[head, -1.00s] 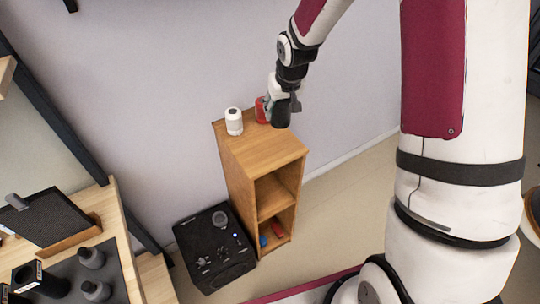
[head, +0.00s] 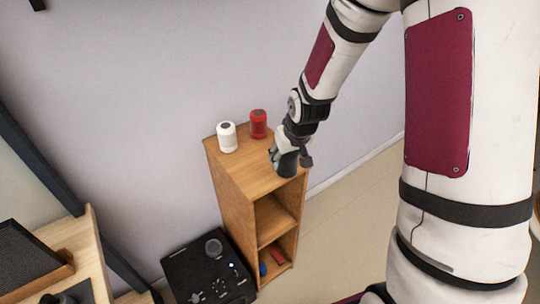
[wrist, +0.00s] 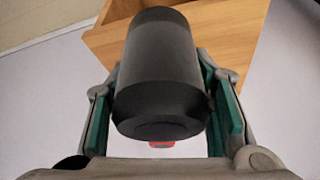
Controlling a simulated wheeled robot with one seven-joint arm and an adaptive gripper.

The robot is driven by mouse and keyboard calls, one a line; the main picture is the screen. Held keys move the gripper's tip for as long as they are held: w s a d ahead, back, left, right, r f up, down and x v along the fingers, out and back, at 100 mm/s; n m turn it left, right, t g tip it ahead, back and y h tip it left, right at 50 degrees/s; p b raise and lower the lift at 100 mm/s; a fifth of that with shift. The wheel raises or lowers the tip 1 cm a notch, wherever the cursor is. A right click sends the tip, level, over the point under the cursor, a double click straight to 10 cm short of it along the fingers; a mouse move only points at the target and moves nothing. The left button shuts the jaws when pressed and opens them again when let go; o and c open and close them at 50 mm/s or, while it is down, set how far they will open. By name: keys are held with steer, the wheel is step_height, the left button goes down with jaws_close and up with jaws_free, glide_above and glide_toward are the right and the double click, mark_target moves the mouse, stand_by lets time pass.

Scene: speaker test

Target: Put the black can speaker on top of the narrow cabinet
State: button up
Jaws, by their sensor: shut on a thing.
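The black can speaker (head: 286,165) is between the fingers of my gripper (head: 288,152), at the front right part of the narrow cabinet's top (head: 238,172). In the wrist view the dark can (wrist: 158,70) fills the middle, with the green-padded fingers (wrist: 162,108) closed on its two sides. The wooden cabinet (wrist: 225,30) shows behind it. I cannot tell whether the can touches the cabinet top or hangs just above it.
A white can speaker (head: 227,138) and a red can speaker (head: 258,124) stand at the back of the cabinet top. A black box with knobs (head: 207,270) is on the floor at left. Wooden furniture (head: 85,250) stands further left. The cabinet top's middle is clear.

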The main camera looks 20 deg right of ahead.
steer(key=w, duration=0.2)
steer(key=w+a, duration=0.1)
steer(key=w, duration=0.1)
steer(key=w+a, duration=0.1)
steer(key=w, duration=0.1)
steer(key=shift+w+a+f, duration=0.2)
steer(key=shift+w+f, duration=0.05)
steer(key=shift+f, duration=1.8)
steer(key=shift+f, duration=0.1)
steer(key=o, duration=1.4)
steer(key=shift+f, duration=0.1)
